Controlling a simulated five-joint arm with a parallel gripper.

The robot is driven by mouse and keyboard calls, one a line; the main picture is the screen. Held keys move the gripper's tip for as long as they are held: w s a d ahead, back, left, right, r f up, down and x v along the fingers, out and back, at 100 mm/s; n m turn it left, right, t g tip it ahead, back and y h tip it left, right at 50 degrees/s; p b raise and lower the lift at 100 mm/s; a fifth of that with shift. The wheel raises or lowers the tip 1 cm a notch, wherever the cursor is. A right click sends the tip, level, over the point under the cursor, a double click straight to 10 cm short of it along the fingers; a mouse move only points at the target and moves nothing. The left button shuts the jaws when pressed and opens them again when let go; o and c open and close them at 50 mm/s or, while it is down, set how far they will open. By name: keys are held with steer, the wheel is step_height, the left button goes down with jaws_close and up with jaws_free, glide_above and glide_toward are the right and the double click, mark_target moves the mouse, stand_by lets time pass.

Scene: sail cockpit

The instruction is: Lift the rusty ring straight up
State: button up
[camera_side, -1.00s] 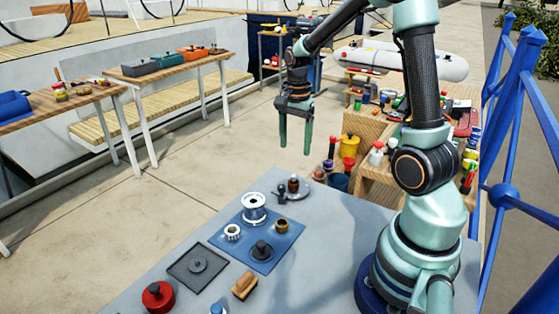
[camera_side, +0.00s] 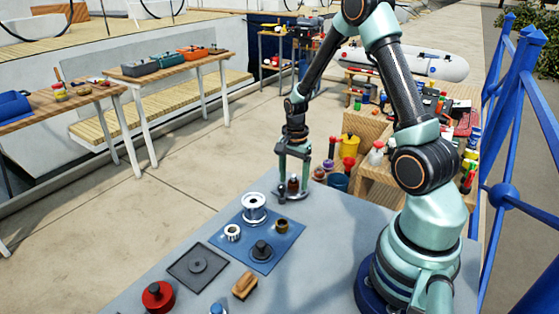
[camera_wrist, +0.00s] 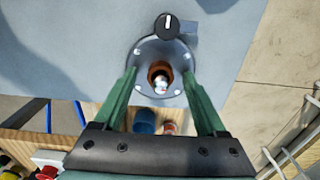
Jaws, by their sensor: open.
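The rusty ring (camera_wrist: 160,71) is a reddish-brown collar around an upright post with a shiny tip, on a round grey flange (camera_wrist: 147,53) with bright bolts. In the side view the ring (camera_side: 293,185) is a small brown shape at the far end of the grey bench. My gripper (camera_wrist: 159,72) is open, with one green finger on each side of the ring. In the side view my gripper (camera_side: 294,186) points down over the flange. I cannot tell whether the fingers touch the ring.
A black knob (camera_wrist: 169,26) stands just beside the flange. A yellow pot (camera_side: 349,146) and other containers stand beyond the bench edge.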

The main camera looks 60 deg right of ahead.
jaws_close()
stand_by(0.3)
step_height(320, 180, up, 20)
stand_by(0.6)
steer(key=shift+r, duration=2.55)
